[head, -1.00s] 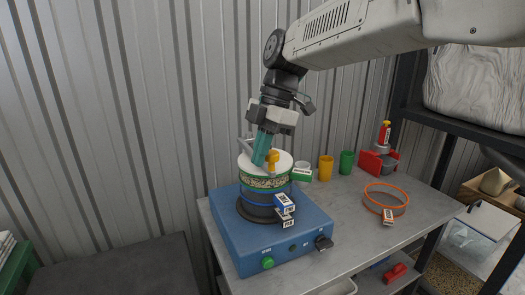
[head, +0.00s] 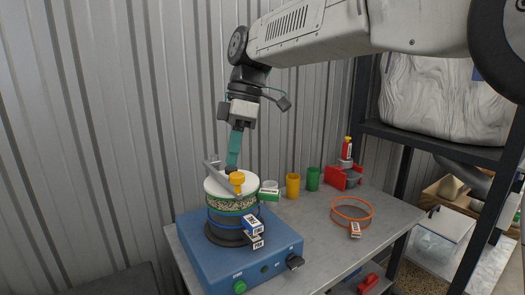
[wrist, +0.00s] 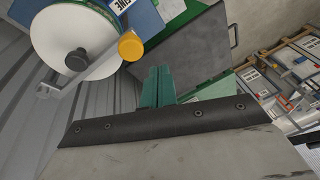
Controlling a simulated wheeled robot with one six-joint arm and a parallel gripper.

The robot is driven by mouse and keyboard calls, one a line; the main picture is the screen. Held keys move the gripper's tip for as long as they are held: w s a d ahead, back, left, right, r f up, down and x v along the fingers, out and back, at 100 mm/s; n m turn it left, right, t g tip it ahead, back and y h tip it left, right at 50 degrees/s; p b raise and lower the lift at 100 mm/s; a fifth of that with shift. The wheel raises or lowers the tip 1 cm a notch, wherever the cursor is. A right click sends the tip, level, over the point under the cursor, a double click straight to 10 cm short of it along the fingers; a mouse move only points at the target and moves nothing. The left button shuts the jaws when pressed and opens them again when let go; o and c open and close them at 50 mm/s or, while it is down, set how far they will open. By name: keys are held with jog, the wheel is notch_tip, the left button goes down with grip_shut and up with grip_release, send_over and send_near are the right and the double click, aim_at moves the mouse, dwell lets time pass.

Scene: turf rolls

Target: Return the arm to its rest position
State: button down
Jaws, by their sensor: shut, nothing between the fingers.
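My gripper (head: 232,163) has teal fingers, shut together and empty. In the head view it points down just above the white lid (head: 218,188) of a round sieve stack (head: 232,202). The fingers also show in the wrist view (wrist: 158,85), beside the white lid (wrist: 55,35) with its dark knob and yellow knob (wrist: 131,46). My arm reaches in from the upper right. I cannot tell from the head view how wide the gap between fingertips and lid is.
The stack stands on a blue machine (head: 195,245) on a grey table (head: 325,240). Yellow (head: 293,187) and green (head: 313,178) cups, a red holder (head: 333,178) and an orange ring (head: 336,218) stand behind and right. A black shelf (head: 430,137) with a wrapped bale is at right.

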jog(key=s+d+f+m+t, duration=0.1)
jog(key=s+d+f+m, duration=0.3)
jog(key=s+d+m, duration=0.3)
jog(key=s+d+f+m+t+h, duration=0.1)
jog(key=s+d+f+m, duration=0.3)
jog(key=d, duration=1.2)
jog(key=s+d+f+m+t+h, duration=0.1)
jog(key=s+d+f+m, duration=0.3)
jog(key=s+d+m, duration=0.6)
jog(key=s+d+t, duration=0.1)
jog(key=s, duration=0.4)
jog(key=shift+s+d, duration=0.15)
jog(key=shift+d, duration=0.1)
jog(key=c, duration=2.1)
grip_release()
jog(key=shift+c, duration=0.2)
